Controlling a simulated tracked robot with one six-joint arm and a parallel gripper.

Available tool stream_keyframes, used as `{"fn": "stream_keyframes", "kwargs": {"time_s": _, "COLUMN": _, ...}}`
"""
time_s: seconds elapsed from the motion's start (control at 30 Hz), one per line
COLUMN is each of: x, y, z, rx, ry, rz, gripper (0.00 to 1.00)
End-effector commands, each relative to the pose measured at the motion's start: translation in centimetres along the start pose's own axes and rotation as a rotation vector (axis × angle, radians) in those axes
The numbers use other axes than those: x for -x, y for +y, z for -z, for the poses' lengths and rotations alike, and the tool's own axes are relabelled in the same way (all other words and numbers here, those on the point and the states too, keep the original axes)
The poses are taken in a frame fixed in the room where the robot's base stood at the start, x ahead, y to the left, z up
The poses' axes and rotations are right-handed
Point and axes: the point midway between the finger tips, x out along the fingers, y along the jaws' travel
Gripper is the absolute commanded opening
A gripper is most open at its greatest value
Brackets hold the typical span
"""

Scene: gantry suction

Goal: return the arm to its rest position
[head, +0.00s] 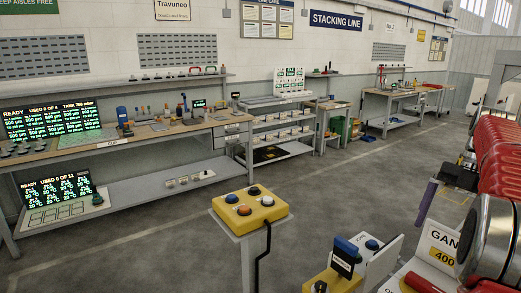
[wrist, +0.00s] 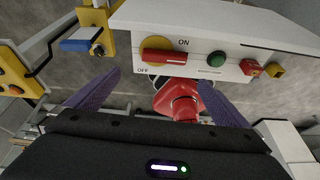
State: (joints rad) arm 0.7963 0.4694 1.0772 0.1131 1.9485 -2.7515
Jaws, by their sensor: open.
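My gripper (head: 428,205) is at the right of the head view, beside my red arm, with a purple finger pointing down. In the wrist view my gripper (wrist: 158,80) shows two purple fingers spread wide apart, with nothing held between them. Beyond the fingertips is a white control panel (wrist: 225,25) with a red rotary switch (wrist: 165,56) on a yellow disc, marked ON and OFF, and a green button (wrist: 218,62). The fingers look apart from the panel, but the exact gap cannot be told. A red object (wrist: 178,98) shows between the fingers, partly hidden.
A yellow button box (head: 250,211) stands on a grey post at front centre. A blue-handled yellow unit (head: 335,280) and a white GAN sign (head: 440,240) are near, at lower right. A workbench (head: 150,132) lines the left wall. The grey floor between is open.

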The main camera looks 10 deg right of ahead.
Motion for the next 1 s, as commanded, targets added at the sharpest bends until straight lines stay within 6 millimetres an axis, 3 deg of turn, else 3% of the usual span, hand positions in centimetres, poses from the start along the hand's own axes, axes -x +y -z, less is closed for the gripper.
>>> {"fn": "stream_keyframes", "kwargs": {"time_s": 0.5, "x": -1.9, "y": 5.7, "z": 10.2, "rx": -0.5, "ry": -0.198, "rz": -0.075, "gripper": 1.0}}
{"fn": "stream_keyframes", "kwargs": {"time_s": 1.0, "x": -6.8, "y": 7.7, "z": 19.9, "rx": -0.988, "ry": -0.292, "rz": -0.309, "gripper": 1.0}}
